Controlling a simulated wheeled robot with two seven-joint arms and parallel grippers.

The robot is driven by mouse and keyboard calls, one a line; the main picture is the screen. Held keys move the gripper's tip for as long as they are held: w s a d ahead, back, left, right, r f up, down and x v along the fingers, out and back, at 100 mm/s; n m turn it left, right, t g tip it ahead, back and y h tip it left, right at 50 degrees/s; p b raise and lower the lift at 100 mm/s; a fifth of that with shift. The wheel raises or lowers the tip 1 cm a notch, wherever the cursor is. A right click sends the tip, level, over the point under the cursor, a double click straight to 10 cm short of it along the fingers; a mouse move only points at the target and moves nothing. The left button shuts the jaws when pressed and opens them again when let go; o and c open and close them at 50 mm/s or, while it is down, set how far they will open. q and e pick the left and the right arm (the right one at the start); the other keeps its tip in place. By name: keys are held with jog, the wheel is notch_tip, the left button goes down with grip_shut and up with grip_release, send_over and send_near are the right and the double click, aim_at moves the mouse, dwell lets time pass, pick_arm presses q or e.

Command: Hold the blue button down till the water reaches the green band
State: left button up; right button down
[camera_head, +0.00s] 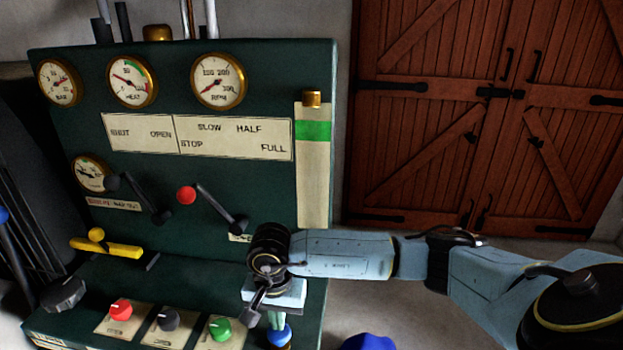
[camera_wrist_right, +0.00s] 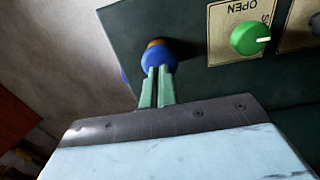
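The blue button (camera_head: 280,336) sits on a brass-coloured base at the front right corner of the green console; it also shows in the right wrist view (camera_wrist_right: 159,58). My right gripper (camera_head: 277,320) points down at it with the green fingers together and nothing between them. In the right wrist view the fingertips (camera_wrist_right: 158,70) meet the button's top; I cannot tell how far it is pressed. The green band (camera_head: 314,131) crosses the upper part of a tall pale gauge strip (camera_head: 312,185). I make out no water level on the strip. My left gripper is not in view.
Green (camera_head: 220,328), dark (camera_head: 167,319) and red (camera_head: 121,310) knobs line the console's front ledge. A red-knobbed lever (camera_head: 187,195) and a yellow handle (camera_head: 106,247) stick out further left. Wooden doors (camera_head: 480,120) stand behind on the right.

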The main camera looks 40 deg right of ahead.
jog(key=shift+f+b, duration=1.2)
jog(key=shift+f, duration=0.15)
jog(key=shift+r, duration=0.1)
dwell(6.5)
